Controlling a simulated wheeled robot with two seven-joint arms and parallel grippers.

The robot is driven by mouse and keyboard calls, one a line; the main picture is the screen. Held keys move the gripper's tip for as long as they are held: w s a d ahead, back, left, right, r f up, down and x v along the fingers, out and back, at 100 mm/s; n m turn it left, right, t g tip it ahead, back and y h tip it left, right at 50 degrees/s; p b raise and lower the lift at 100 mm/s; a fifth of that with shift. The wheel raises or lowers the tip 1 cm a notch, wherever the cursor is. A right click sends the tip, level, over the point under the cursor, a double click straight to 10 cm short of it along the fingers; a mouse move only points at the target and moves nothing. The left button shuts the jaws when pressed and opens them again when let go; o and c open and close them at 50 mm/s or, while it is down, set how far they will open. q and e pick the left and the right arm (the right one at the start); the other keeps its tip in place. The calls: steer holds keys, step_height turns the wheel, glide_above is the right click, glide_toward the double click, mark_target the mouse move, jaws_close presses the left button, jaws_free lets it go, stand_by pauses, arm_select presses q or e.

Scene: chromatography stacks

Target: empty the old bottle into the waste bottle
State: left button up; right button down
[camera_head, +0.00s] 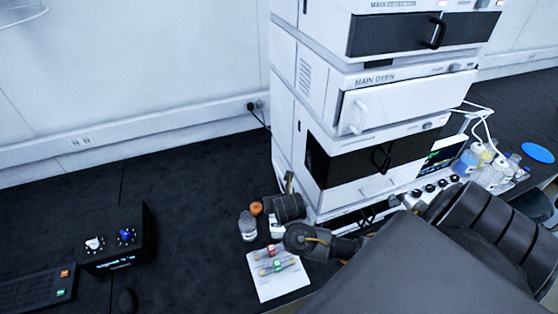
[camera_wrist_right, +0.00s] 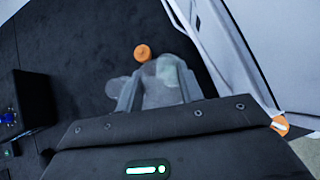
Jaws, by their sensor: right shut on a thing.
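My right gripper (camera_wrist_right: 158,90) is shut on a clear, translucent bottle (camera_wrist_right: 165,75), whose pale body shows between the two fingers. In the head view my right arm comes in from the right and its dark wrist hides most of the gripper. A white part (camera_head: 276,228), perhaps the held bottle, shows beside the wrist there. A second clear bottle (camera_head: 247,227) stands upright on the dark bench just left of it. It also shows faintly in the right wrist view (camera_wrist_right: 116,91), left of the fingers. I cannot tell which bottle is old or waste. My left gripper is not in view.
An orange cap (camera_head: 256,208) lies behind the bottles. The white instrument stack (camera_head: 400,106) rises close behind my right arm. A white sheet (camera_head: 273,287) with two small columns lies in front. A black control box (camera_head: 117,238) stands left. Several bottles (camera_head: 490,172) stand far right.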

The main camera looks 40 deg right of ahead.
steer(key=shift+d+f+g, duration=0.1)
steer(key=shift+g, duration=0.2)
steer(key=shift+w+f+y+b, duration=0.15)
steer(key=shift+f+y+b, duration=0.15)
steer(key=shift+b, duration=0.55)
steer(key=shift+g, duration=0.4)
steer(key=shift+r, duration=0.15)
steer(key=shift+w+g+y+b, duration=0.1)
steer(key=shift+g+y+b, duration=0.25)
steer(key=shift+b, duration=0.8)
steer(key=shift+d, duration=0.1)
